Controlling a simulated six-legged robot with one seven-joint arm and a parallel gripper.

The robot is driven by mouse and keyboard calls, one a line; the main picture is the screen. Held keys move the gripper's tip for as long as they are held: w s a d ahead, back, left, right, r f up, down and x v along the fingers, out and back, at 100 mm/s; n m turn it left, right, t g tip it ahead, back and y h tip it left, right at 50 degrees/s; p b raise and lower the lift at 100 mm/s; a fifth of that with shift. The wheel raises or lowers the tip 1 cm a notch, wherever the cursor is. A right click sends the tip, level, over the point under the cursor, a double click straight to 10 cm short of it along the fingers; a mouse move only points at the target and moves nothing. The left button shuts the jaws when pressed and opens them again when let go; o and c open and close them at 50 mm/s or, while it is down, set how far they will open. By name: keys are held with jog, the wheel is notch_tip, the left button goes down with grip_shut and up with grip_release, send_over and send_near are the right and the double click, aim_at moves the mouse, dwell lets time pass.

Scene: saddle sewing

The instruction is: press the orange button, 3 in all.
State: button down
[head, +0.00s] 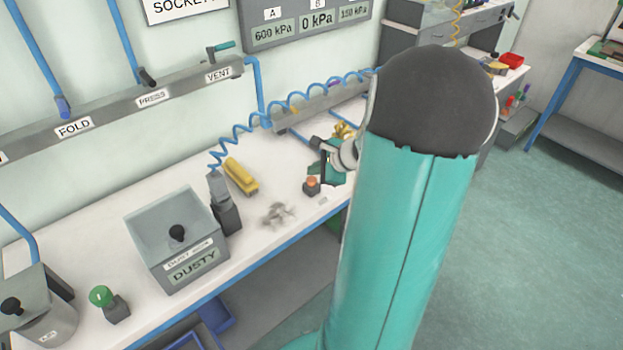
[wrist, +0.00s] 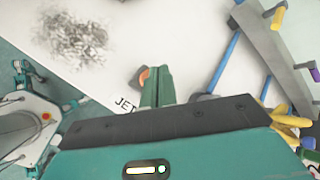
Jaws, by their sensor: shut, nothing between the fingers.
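The orange button (head: 312,182) sits on a small dark box on the white bench, in the middle of the head view. In the wrist view the orange button (wrist: 144,74) shows just left of the fingertips, partly covered by them. My gripper (head: 322,172) is shut and empty, with its green fingers right beside and above the button in the head view. The shut fingers (wrist: 158,88) point at the bench in the wrist view. I cannot tell whether the fingertips touch the button.
A grey pile of dust (head: 278,214) lies left of the button. A yellow block (head: 241,176), a grey box marked DUSTY (head: 180,240) and a green button (head: 102,296) stand further left. A blue coiled hose (head: 290,105) hangs behind. Yellow parts (wrist: 285,118) lie at right in the wrist view.

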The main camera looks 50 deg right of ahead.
aim_at(315, 181)
jog(key=shift+f, duration=0.15)
jog(key=shift+f, duration=0.3)
jog(key=shift+f, duration=0.5)
dwell(0.6)
dwell(0.4)
jog(key=shift+r, duration=0.95)
jog(key=shift+r, duration=0.1)
jog(key=shift+r, duration=2.4)
jog(key=shift+r, duration=0.1)
dwell(0.3)
